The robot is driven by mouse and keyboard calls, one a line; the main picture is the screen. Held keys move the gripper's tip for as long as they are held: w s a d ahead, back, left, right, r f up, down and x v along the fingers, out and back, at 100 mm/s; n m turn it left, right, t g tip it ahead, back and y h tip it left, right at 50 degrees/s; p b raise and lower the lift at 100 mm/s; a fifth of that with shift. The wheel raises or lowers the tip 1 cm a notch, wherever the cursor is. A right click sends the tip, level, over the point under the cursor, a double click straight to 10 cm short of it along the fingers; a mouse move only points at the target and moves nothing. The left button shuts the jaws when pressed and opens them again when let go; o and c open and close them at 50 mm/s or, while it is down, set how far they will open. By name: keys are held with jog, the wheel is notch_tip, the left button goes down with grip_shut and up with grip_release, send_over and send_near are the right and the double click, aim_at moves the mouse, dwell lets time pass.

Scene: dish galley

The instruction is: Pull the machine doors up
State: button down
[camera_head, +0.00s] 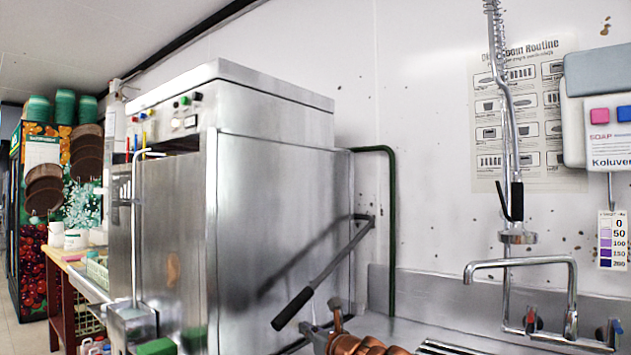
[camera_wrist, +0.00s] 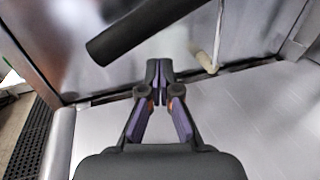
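The dish machine's steel doors (camera_head: 270,215) are down, their flat panels closing off the front and side. A metal lever with a black grip (camera_head: 293,309) slants down from a pivot at the machine's right side. In the wrist view the black grip (camera_wrist: 135,32) crosses above and beyond my fingers, apart from them in the picture. My gripper (camera_wrist: 159,68) has its fingertips together with nothing seen between them. The lower door panel (camera_wrist: 95,72) shows behind it, above a dark gap along the steel counter. In the head view my gripper's fingertips are hard to make out beside my copper-coloured arm.
A steel counter (camera_wrist: 230,125) lies below. A tap (camera_head: 520,264) and a hanging spray hose (camera_head: 508,120) stand at the right. A dark green pipe (camera_head: 391,230) runs up the wall behind the lever. A steel box (camera_head: 132,325) and a side table are at the left.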

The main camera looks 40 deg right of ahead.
jog(key=w+p, duration=0.3)
jog(key=w, duration=0.2)
jog(key=a+r+p, duration=0.1)
jog(key=r, duration=0.3)
jog(key=a+r+p, duration=0.1)
jog(key=a+r, duration=0.1)
jog(key=r, duration=0.2)
jog(key=s+a+r+p, duration=0.1)
jog(key=r+p, duration=0.1)
jog(key=r, duration=0.3)
jog(key=shift+a, duration=0.2)
notch_tip(320, 180, up, 25)
jog(key=p, duration=2.6)
jog(key=shift+w+d+r, duration=0.5)
jog(key=shift+d+r, duration=1.65)
jog(key=shift+r, duration=1.65)
jog(key=shift+w+d+r, duration=0.5)
jog(key=shift+d+r, duration=1.6)
jog(key=shift+r, duration=1.65)
jog(key=s+f, duration=0.2)
jog(key=s, duration=0.8)
jog(key=shift+a+f+b, duration=0.15)
jog(key=shift+a+b, duration=0.3)
